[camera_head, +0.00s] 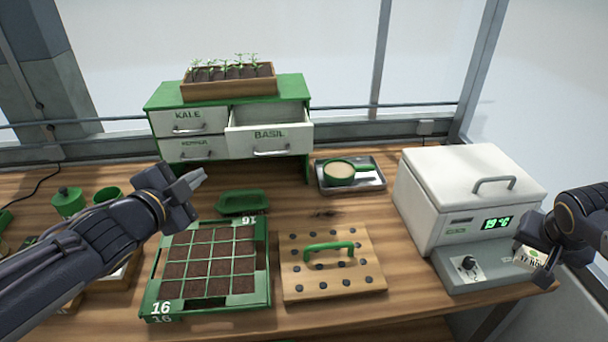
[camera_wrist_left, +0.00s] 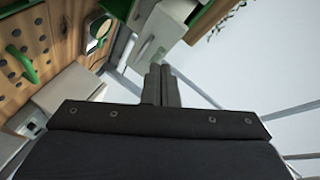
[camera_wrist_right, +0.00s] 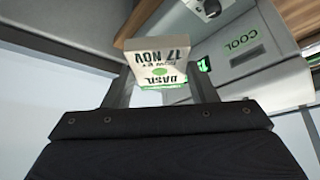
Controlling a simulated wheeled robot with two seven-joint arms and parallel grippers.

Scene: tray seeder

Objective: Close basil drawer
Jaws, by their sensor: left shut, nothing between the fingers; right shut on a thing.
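The basil drawer (camera_head: 268,136) is pulled out of the upper right of the white and green drawer cabinet (camera_head: 240,159), with a metal handle on its front. The kale drawer (camera_head: 188,121) beside it is shut. My left gripper (camera_head: 197,178) is shut and empty, in front of the cabinet and below left of the basil drawer, apart from it; its fingers also show in the left wrist view (camera_wrist_left: 161,74). My right gripper (camera_head: 538,252) is shut on a white seed packet (camera_wrist_right: 160,58) marked basil and 17 Nov, at the far right beside the white box.
A seedling planter (camera_head: 230,88) stands on the cabinet. A seed tray (camera_head: 262,262), a wooden dibber board (camera_head: 335,284) with green handle, a green scoop (camera_head: 242,203) and a metal tray (camera_head: 378,184) with a green sieve are on the table. A white lidded machine (camera_head: 420,200) stands right.

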